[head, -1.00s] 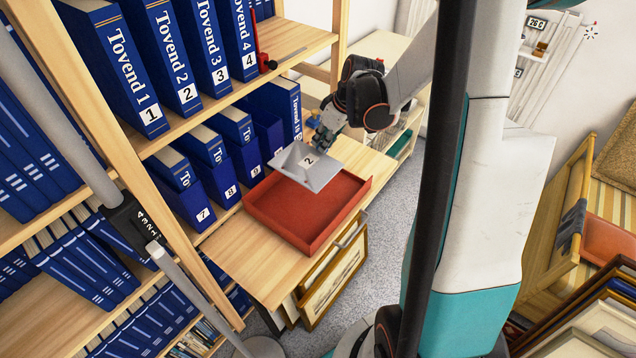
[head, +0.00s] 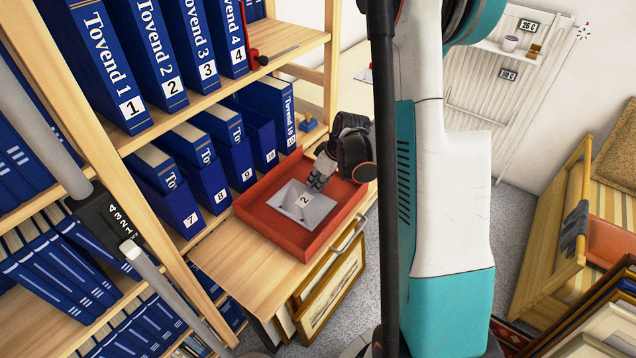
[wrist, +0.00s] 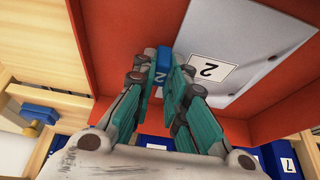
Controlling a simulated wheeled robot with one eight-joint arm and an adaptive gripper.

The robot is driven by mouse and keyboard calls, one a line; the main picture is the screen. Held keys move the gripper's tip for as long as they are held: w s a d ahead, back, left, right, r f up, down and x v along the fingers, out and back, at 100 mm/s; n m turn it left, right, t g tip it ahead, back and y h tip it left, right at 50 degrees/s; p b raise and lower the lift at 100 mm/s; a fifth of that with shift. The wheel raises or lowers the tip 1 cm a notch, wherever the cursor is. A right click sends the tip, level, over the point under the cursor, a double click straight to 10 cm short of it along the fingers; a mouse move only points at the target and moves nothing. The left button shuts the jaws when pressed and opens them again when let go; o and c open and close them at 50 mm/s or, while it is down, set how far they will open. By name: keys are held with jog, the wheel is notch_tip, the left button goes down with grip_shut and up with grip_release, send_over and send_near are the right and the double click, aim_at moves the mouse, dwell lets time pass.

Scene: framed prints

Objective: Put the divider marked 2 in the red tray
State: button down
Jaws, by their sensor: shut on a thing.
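The divider marked 2 (head: 290,208) is a grey metal plate with a white "2" label. It lies inside the outline of the red tray (head: 262,223), roughly flat. I cannot tell whether it touches the tray floor. My gripper (head: 319,180) is at the divider's far right end, over the tray. The grey plate (wrist: 240,45) shows there beside the fingers, against the red tray (wrist: 110,45).
The tray sits on a wooden shelf board (head: 225,250). Blue numbered binders (head: 212,185) stand close on its left, with taller Tovend binders (head: 155,60) above. A blue-knobbed stamp (head: 307,122) stands behind. Framed prints (head: 330,285) lean below the board.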

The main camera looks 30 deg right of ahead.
jog(key=c, duration=2)
grip_release()
jog(key=shift+f, duration=0.1)
jog(key=shift+c, duration=0.2)
jog(key=o, duration=0.4)
jog(key=shift+o, duration=0.2)
jog(key=p+v, duration=0.4)
jog(key=v, duration=0.8)
